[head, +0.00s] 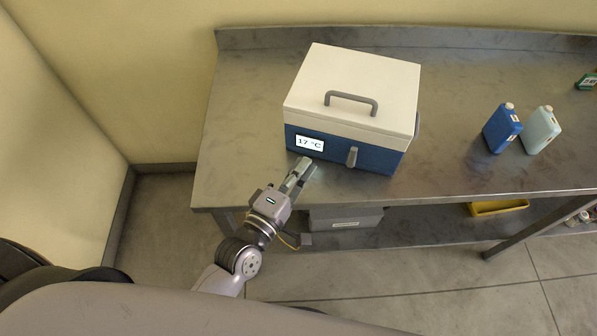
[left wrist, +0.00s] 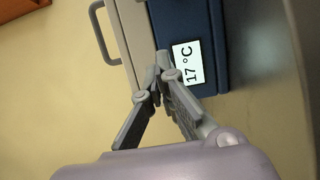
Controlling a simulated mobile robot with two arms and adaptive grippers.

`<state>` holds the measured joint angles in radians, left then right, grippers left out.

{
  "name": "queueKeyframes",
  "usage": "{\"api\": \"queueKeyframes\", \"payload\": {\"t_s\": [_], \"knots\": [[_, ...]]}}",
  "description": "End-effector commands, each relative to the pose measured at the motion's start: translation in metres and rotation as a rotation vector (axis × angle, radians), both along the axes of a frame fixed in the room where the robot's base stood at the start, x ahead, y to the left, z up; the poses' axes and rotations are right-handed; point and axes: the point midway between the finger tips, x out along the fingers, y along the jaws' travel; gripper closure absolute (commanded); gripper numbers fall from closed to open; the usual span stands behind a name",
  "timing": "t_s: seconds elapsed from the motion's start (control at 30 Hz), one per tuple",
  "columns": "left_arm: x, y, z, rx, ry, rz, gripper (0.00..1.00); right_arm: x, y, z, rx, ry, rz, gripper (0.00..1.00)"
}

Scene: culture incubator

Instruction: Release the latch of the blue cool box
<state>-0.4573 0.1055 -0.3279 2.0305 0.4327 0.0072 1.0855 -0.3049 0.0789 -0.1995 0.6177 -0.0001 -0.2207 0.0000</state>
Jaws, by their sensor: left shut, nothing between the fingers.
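The cool box (head: 352,95) stands on the steel bench, with a blue body (head: 378,160) and a white lid (head: 360,75) that lies closed on it. The grey latch (head: 351,157) is on the front face, right of the 17 °C display (head: 310,142). My left gripper (head: 300,172) is shut and empty, in front of the box just below the display and left of the latch. In the left wrist view its fingertips (left wrist: 158,76) overlap the box front beside the display (left wrist: 188,62). I cannot pick out the latch there. My right gripper is not in view.
A grey carry handle (head: 351,100) sits on the lid. A blue bottle (head: 502,128) and a pale bottle (head: 541,130) stand to the right on the bench (head: 450,170). A yellow tray (head: 498,207) is on the lower shelf. The bench is clear between box and bottles.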

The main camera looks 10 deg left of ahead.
Motion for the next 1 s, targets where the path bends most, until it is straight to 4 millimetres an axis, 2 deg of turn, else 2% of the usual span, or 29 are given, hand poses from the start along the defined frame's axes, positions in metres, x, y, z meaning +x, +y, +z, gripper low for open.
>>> {"api": "queueKeyframes", "payload": {"t_s": [0.1,0.27,0.4,0.53,1.0], "knots": [[0.027,-0.010,0.004,-0.001,-0.003,0.000,1.00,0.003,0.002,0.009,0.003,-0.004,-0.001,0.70],[0.055,-0.021,0.004,-0.003,-0.001,-0.001,1.00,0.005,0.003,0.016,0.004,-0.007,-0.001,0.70],[0.049,-0.043,0.002,-0.003,0.003,0.000,1.00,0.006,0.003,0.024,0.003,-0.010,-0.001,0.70],[0.048,-0.054,0.001,0.000,0.002,0.000,1.00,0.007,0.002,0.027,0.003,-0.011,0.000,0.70],[0.047,-0.057,0.000,0.001,0.000,0.000,1.00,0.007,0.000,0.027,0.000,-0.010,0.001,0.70]]}}
